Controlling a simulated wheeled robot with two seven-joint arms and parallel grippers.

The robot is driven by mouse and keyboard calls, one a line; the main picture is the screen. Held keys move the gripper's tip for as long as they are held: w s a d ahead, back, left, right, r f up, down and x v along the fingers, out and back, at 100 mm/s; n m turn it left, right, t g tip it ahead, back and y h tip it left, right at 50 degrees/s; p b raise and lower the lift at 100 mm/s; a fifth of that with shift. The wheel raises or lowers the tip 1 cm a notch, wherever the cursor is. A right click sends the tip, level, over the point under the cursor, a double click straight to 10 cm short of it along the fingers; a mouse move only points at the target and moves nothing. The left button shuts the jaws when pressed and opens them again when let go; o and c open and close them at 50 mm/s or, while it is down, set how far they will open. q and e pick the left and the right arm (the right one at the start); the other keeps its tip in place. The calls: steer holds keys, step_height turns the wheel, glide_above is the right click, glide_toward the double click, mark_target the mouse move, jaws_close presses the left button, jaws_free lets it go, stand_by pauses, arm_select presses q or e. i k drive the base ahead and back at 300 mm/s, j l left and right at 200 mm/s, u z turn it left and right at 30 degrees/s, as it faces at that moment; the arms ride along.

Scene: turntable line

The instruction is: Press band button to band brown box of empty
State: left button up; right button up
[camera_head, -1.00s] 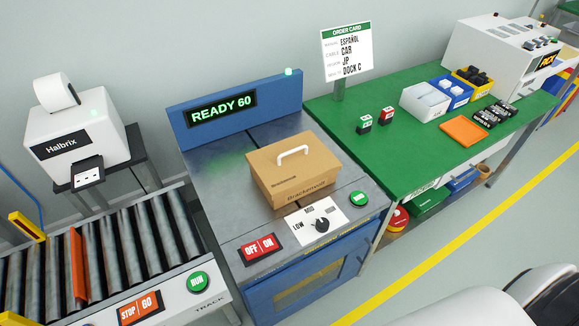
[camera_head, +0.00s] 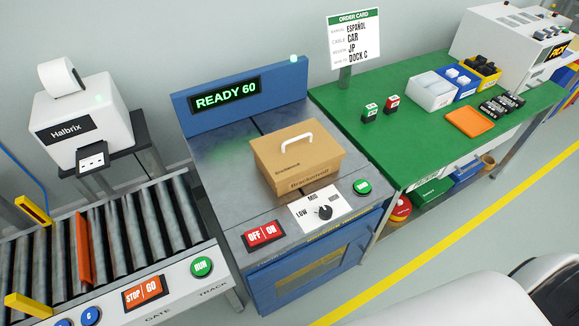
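The brown box (camera_head: 297,163) with a white handle sits closed on the grey top of the blue banding machine (camera_head: 318,255). Its display (camera_head: 226,95) reads READY 60. A green button (camera_head: 362,187) is at the front right of the machine top. A white panel with a black knob (camera_head: 323,212) marked LOW and MID lies in front of the box. A red OFF/ON switch (camera_head: 264,235) is at the front left. No band is visible on the box.
A roller conveyor (camera_head: 130,240) with STOP/GO and RUN buttons is at the left, below a white Halbrix printer (camera_head: 80,120). A green table (camera_head: 400,150) at the right holds bins, an orange pad (camera_head: 470,122) and an order card (camera_head: 353,40). A yellow line marks the floor.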

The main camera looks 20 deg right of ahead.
mark_target(361, 186)
steer(key=z, duration=1.3)
